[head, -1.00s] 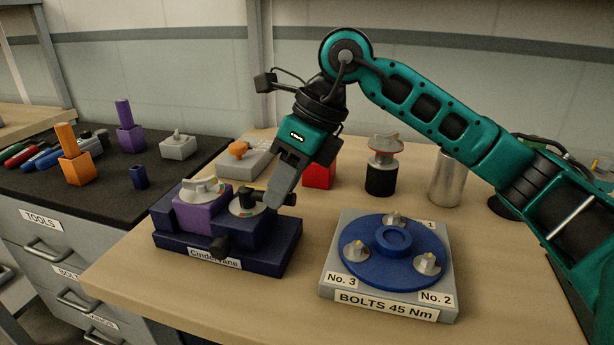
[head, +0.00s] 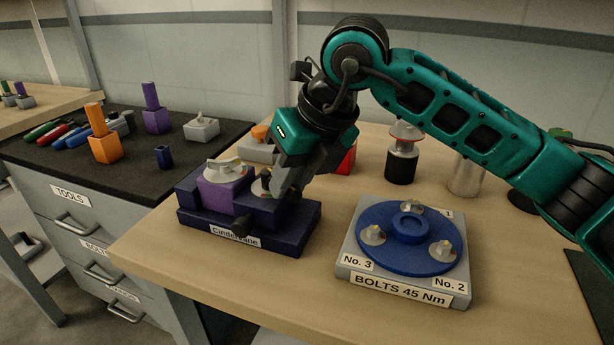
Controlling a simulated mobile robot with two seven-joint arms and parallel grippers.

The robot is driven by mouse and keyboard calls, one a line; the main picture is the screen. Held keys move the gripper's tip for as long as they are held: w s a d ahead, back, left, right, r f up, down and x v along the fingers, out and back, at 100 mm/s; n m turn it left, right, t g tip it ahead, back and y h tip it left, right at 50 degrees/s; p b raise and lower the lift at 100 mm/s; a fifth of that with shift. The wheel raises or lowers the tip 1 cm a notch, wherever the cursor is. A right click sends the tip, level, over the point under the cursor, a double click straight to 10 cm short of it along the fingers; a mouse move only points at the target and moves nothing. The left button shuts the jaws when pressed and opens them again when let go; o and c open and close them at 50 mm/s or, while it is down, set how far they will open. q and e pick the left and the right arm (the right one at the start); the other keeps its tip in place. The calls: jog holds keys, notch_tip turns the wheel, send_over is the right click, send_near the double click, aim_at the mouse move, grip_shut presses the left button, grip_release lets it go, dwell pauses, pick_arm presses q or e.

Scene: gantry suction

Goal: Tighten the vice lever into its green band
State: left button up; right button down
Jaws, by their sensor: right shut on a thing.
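The vice (head: 290,238) is a navy block labelled "Cindervane" on the bench, with a purple block (head: 226,197) carrying a grey knob (head: 225,170) at its left. The small dial (head: 266,183) at the lever's foot is mostly hidden behind my right gripper (head: 284,192). That gripper points down over the vice's right part and is shut on the vice lever, which its fingers hide. I cannot make out the green band or where the lever points against it. My left gripper is out of view.
A bolt plate (head: 347,270) with a blue disc (head: 375,240) stands to the right. A red block (head: 345,160), a black-and-silver cylinder (head: 401,160) and a metal can (head: 466,174) stand behind. The bench front is clear.

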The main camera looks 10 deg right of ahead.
dwell(0.3)
jog(key=c, duration=1)
grip_release()
jog(key=shift+p+v, duration=0.85)
jog(key=shift+v, duration=5.65)
